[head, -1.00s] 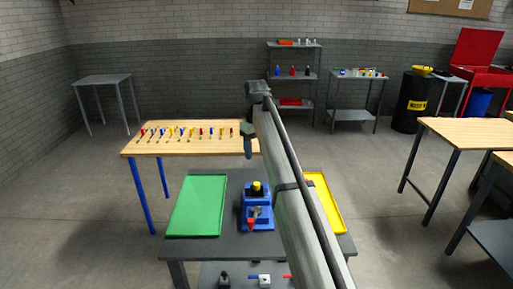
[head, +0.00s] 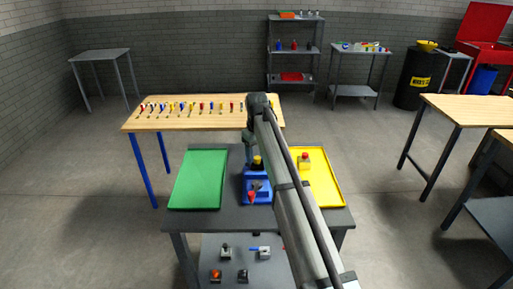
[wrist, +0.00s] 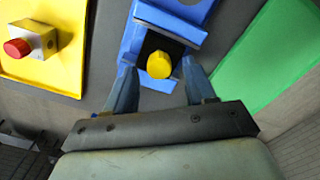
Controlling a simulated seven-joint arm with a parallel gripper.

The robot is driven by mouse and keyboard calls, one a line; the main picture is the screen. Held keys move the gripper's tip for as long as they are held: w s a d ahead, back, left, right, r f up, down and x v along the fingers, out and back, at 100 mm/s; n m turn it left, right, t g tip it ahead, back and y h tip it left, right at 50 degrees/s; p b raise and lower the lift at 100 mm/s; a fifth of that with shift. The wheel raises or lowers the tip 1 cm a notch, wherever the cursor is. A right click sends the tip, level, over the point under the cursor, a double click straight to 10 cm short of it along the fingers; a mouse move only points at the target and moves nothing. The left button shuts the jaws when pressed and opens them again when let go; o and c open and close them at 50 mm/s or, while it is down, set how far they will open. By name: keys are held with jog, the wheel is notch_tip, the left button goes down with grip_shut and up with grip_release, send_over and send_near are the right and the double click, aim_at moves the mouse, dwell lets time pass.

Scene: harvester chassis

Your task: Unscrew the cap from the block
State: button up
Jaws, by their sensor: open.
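The yellow cap (head: 257,161) sits on top of a dark block (wrist: 152,44). The block is seated in a blue vise (head: 259,194) with a red-tipped handle, on the dark grey table. In the wrist view the cap (wrist: 159,65) appears between the two blue-grey fingers of my gripper (wrist: 157,78). The fingers are spread to either side of it, with gaps, and hold nothing. How far above the cap the fingertips are is hard to tell. In the head view my gripper (head: 250,152) is at the cap, partly hidden by the arm.
A green tray (head: 198,180) lies left of the vise. A yellow tray (head: 325,185) lies right, holding a yellow box with a red button (head: 304,160). Several small parts stand on the lower shelf (head: 235,275). A wooden bench (head: 200,120) with several coloured tools stands behind.

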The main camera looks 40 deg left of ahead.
jog(key=shift+f, duration=0.15)
jog(key=c, duration=1)
jog(key=o, duration=0.7)
jog(key=shift+d, duration=0.25)
grip_shut()
